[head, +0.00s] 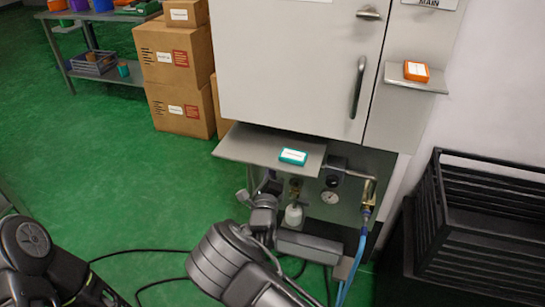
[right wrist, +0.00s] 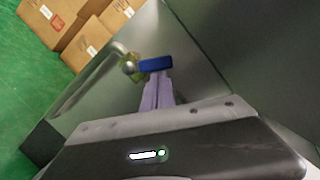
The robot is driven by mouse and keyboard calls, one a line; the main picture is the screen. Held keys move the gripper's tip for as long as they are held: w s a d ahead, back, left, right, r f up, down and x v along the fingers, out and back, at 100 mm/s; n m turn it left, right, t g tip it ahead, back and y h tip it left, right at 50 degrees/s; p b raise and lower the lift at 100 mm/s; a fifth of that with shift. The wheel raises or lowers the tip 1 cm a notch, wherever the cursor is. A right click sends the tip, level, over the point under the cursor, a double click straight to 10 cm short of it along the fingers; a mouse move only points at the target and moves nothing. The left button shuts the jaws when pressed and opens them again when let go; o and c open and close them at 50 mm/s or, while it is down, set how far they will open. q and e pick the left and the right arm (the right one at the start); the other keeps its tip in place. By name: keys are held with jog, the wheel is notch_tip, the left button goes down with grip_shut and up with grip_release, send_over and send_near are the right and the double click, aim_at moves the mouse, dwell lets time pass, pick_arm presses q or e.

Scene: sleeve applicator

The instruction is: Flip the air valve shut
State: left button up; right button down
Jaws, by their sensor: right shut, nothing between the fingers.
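In the right wrist view, the air valve has a blue lever (right wrist: 156,64) on a brass body (right wrist: 130,68) at the end of a grey pipe (right wrist: 85,90). My right gripper (right wrist: 157,80) is shut and empty, with its pale fingers pointing at the lever. The fingertips are right at the lever's near edge; I cannot tell whether they touch. In the head view, my right arm reaches to the cabinet's lower left, under the shelf. The valve lever cannot be made out there. Part of my left arm shows at lower left, but its gripper is out of view.
A grey shelf (head: 235,147) with a teal box (head: 293,157) overhangs the work area. A gauge (head: 330,197), a white filter bowl (head: 293,215) and a blue hose (head: 354,262) sit below the cabinet (head: 290,60). A black crate (head: 485,230) stands right. Cartons (head: 175,60) stand behind.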

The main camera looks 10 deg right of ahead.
pick_arm(q)
notch_tip(320, 180, up, 7)
jog(key=p, duration=0.5)
jog(key=shift+f, duration=0.15)
pick_arm(e)
jog(key=n, duration=0.1)
jog(key=a+r+n, duration=0.1)
jog(key=n, duration=0.1)
jog(key=w+r+n+y, duration=0.1)
jog(key=n, duration=0.1)
jog(key=shift+a+g, duration=0.3)
jog(key=shift+g, duration=0.1)
jog(key=shift+r, duration=0.1)
pick_arm(q)
jog(key=shift+p, duration=0.3)
